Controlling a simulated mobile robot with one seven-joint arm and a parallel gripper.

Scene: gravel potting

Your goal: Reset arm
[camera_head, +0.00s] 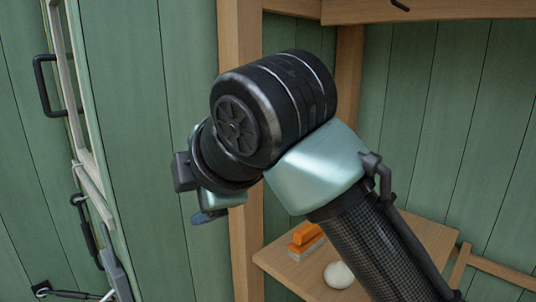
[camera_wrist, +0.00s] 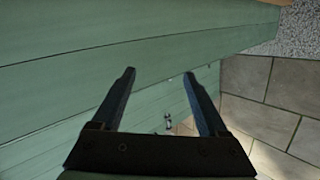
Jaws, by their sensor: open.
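My gripper (camera_wrist: 160,78) shows in the wrist view with its two dark fingers spread apart and nothing between them. Behind the fingers are green plank boards, with a tiled floor to the right. In the head view my arm is raised and bent across the middle of the picture, in front of a wooden post. The gripper end (camera_head: 208,214) is mostly hidden behind my wrist, with only a small part showing at the lower left. It appears clear of the shelf and the things on it.
A wooden shelf (camera_head: 425,235) at the lower right bears an orange-topped brush-like object (camera_head: 306,238) and a whitish round object (camera_head: 338,275). A wooden post (camera_head: 240,255) stands behind my arm. A door or window frame with a dark handle (camera_head: 42,85) is at the left. Grey tiles (camera_wrist: 290,95) cover the floor.

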